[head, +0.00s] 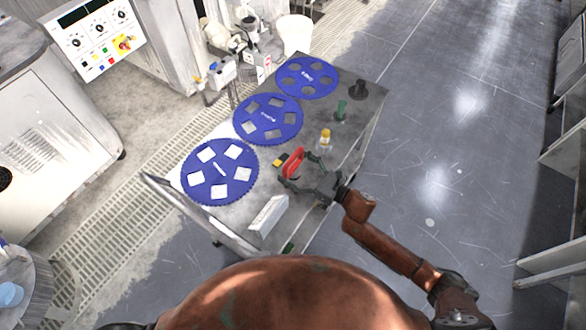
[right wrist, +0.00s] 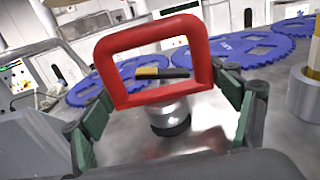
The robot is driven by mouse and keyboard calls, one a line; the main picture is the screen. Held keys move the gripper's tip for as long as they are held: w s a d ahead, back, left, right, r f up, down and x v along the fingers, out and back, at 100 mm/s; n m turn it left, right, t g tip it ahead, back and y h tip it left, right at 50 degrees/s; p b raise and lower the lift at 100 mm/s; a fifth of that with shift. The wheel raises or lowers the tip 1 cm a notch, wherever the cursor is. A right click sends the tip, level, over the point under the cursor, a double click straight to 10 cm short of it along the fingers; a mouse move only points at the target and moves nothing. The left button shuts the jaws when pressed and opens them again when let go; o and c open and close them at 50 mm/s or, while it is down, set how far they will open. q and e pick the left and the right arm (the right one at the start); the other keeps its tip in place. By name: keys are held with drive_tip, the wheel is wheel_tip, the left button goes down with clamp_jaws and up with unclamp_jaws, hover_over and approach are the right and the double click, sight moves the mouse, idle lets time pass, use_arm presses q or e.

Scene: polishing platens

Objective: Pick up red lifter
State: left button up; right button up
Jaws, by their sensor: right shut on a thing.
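The red lifter (head: 293,163) is a red rectangular loop handle over the grey cart top. It fills the middle of the right wrist view (right wrist: 110,58), standing upright between the fingers. The gripper also shows in the head view (head: 299,172). I cannot tell whether the lifter touches the cart. My left gripper is not in view.
Three blue slotted discs (head: 220,172) lie in a row along the cart's left side. A yellow-capped bottle (head: 325,141), a green item (head: 341,110) and a dark cylinder (head: 358,90) stand along the right. A white block (head: 268,215) sits near the front. Open floor lies right.

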drive_tip(key=c, duration=0.9)
drive_tip(key=shift+r, duration=0.15)
drive_tip(key=shift+c, duration=0.3)
